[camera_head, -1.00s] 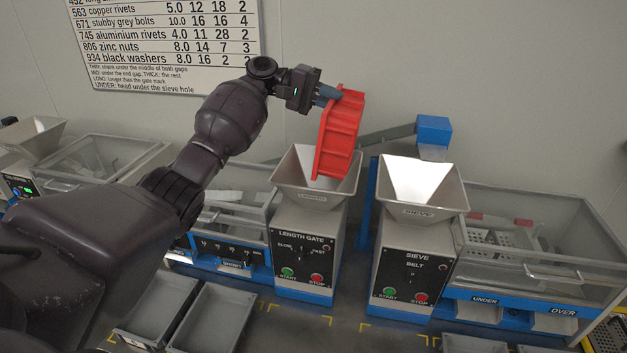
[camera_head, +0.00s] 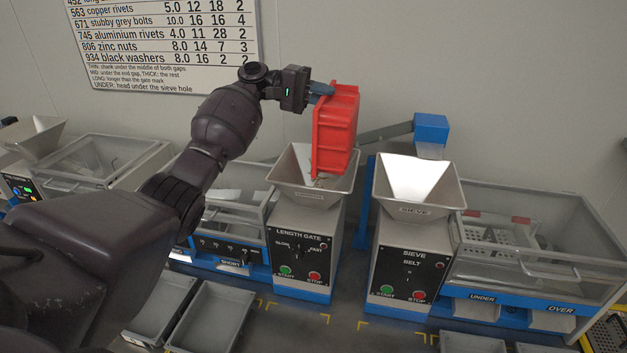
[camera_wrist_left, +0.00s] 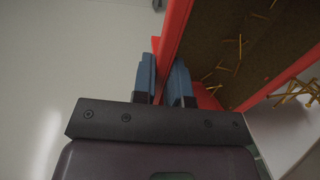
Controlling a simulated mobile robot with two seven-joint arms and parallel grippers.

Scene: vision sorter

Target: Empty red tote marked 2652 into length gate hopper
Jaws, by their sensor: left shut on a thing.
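The red tote (camera_head: 336,128) is held up on its end, steeply tilted, over the length gate hopper (camera_head: 290,178). My left gripper (camera_head: 322,90) is shut on the tote's wall near its top. In the left wrist view the gripper (camera_wrist_left: 165,80) pinches the red wall (camera_wrist_left: 177,25). Several thin brass-coloured pieces (camera_wrist_left: 238,55) show against the tote's dark inside, and more pieces (camera_wrist_left: 300,92) show beyond its edge by a pale surface. A few small bits lie in the hopper below the tote. The tote's number is not visible. My right gripper is not in view.
The sieve hopper (camera_head: 400,200) stands close on the right, with a blue-topped conveyor (camera_head: 431,128) behind. Clear-lidded bins flank the machines. Empty grey trays (camera_head: 212,318) sit at the front left. A wall chart (camera_head: 170,45) hangs behind the arm.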

